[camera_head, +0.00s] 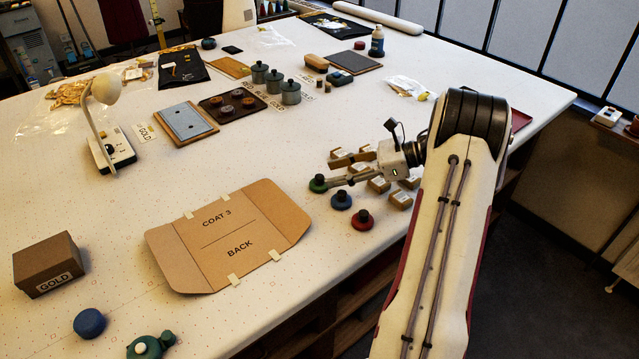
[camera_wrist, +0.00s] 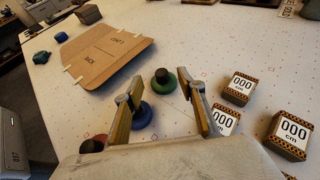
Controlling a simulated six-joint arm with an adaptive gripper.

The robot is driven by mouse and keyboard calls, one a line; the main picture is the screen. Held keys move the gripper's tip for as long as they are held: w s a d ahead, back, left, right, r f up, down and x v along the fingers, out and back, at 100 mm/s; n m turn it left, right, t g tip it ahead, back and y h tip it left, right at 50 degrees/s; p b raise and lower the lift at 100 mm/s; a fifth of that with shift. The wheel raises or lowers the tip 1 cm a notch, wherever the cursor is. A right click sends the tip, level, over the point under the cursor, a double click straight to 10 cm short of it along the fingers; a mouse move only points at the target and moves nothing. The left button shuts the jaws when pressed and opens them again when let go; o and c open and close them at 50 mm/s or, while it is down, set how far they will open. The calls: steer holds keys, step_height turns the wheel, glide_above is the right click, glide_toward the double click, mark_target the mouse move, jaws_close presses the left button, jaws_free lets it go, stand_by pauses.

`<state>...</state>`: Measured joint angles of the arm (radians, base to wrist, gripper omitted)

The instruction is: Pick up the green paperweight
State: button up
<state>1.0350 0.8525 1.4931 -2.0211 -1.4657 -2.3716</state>
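The green paperweight (camera_head: 318,184) is a low green disc with a dark knob, standing upright on the white table. In the wrist view the green paperweight (camera_wrist: 162,84) shows ahead, between the lines of the two fingers. My gripper (camera_head: 328,172) is open and empty, with its fingertips close to the paperweight in the head view. In the wrist view my gripper (camera_wrist: 166,93) has its fingers spread wide on either side, and the paperweight appears just beyond the tips. I cannot tell whether a finger touches it.
A blue paperweight (camera_head: 341,201) and a red paperweight (camera_head: 362,220) stand nearby; in the wrist view the left finger partly covers the blue one. Several small labelled boxes (camera_wrist: 240,86) sit to the right there. A cardboard folder (camera_head: 190,251) lies on the table's near side.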

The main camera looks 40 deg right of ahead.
mark_target(323, 177)
steer(key=shift+w+a, duration=0.1)
steer(key=shift+w, duration=0.05)
steer(key=shift+f+x, duration=0.25)
steer(key=shift+x, duration=2.25)
jaws_close()
